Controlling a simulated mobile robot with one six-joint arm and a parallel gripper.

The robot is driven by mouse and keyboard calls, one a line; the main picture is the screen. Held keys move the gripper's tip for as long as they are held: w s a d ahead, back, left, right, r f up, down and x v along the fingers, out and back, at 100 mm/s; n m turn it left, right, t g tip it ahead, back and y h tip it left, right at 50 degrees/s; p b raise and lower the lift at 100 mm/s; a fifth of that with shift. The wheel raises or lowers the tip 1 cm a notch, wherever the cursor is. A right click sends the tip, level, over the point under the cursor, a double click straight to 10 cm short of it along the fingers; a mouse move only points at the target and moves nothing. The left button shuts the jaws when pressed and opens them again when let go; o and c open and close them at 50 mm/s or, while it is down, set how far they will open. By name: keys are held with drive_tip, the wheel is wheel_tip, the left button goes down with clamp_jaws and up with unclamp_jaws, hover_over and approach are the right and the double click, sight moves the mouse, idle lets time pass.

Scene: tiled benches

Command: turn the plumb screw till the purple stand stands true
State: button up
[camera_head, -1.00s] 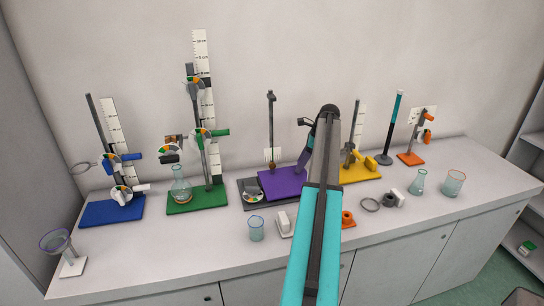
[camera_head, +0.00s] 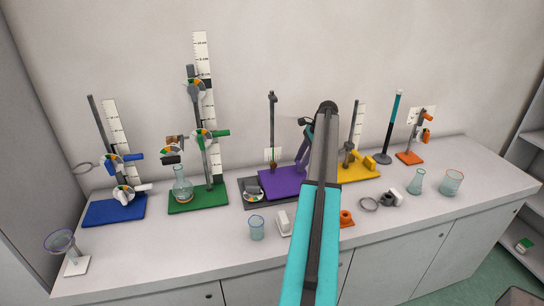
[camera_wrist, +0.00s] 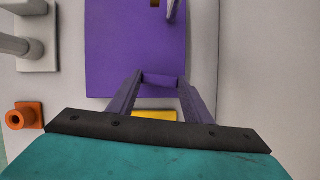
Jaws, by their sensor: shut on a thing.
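The purple stand (camera_head: 285,184) has a flat purple base, an upright rod (camera_head: 272,128) and a brass-coloured bob low on it before a small white card. Its base also shows in the wrist view (camera_wrist: 125,50). It rests on a dark grey plate with a round dial (camera_head: 253,192); the needle is too small to read. My gripper (camera_wrist: 161,82) is at the base's right-hand edge, fingers pointing down. It is shut on a purple piece at that edge, likely the plumb screw (camera_wrist: 161,79), mostly hidden by the fingers. Any small tilt of the stand is hard to tell.
A yellow stand (camera_head: 361,173) is close to the right. A green stand (camera_head: 198,200) with a flask is to the left. In front are a beaker (camera_head: 257,230), a white block (camera_head: 283,222) and an orange piece (camera_head: 346,218).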

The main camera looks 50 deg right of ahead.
drive_tip(key=shift+w+d+r+n, duration=0.1)
drive_tip(key=shift+w+r+n, duration=0.15)
drive_tip(key=shift+r+n, duration=0.1)
drive_tip(key=shift+n+p, duration=0.35)
drive_tip(key=shift+p, duration=0.1)
drive_tip(key=o, duration=1.3)
drive_tip(key=shift+f, duration=0.1)
drive_tip(key=shift+c, duration=0.2)
drive_tip(key=shift+s+f, duration=0.1)
drive_tip(key=shift+f, duration=0.05)
drive_tip(key=shift+s, duration=0.1)
